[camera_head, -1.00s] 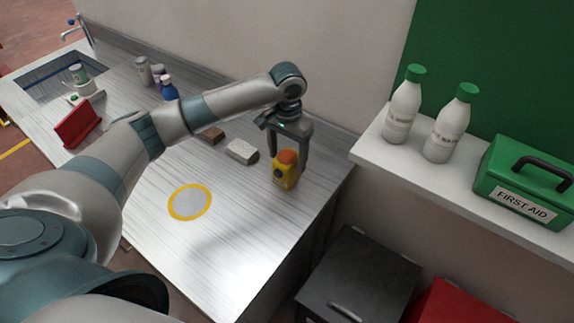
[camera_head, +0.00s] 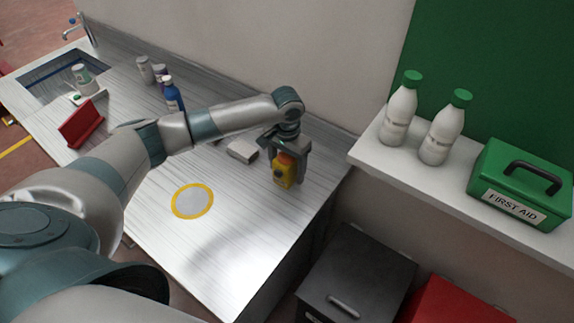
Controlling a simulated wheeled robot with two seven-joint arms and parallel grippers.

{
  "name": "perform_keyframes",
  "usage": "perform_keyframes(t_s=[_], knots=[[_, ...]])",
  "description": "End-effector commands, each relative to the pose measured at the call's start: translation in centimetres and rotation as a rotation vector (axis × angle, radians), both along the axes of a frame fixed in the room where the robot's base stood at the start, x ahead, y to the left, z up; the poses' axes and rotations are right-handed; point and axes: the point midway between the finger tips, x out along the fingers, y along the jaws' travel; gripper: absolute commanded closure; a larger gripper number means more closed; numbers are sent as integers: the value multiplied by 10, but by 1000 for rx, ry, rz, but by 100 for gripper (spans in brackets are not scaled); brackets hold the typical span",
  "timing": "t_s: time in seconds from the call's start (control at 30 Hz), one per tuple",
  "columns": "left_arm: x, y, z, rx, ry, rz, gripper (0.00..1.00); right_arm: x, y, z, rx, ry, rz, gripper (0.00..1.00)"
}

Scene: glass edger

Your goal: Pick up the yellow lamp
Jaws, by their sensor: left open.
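The yellow lamp (camera_head: 283,174), with an orange top, stands on the metal counter near its right edge. My left gripper (camera_head: 287,168) points down over the lamp. Its jaws are open with a finger at either side of the lamp's upper part, and they partly hide the orange top. I cannot tell whether a finger touches the lamp. My right gripper is not in view.
A grey block (camera_head: 242,151) lies left of the lamp. A yellow-ringed disc (camera_head: 193,201) marks the clear front of the counter (camera_head: 235,240). A blue bottle (camera_head: 173,97) and a red object (camera_head: 81,124) stand further left. A shelf (camera_head: 372,152) with bottles is at right.

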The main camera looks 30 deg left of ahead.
Motion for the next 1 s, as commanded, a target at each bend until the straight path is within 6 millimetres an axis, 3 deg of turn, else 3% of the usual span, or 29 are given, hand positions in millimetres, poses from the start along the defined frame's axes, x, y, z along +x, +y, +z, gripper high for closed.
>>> perform_keyframes(t_s=[0.4, 0.6, 0.63, 1.0], knots=[[0, 0, 0, 0, 0, 0, 35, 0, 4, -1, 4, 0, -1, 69], [0, 0, 0, 1, 0, 1, 83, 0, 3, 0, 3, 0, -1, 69], [0, 0, 0, 1, 0, 1, 86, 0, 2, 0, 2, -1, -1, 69], [1, 0, 4, 0, -1, 1, 86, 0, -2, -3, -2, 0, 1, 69]])
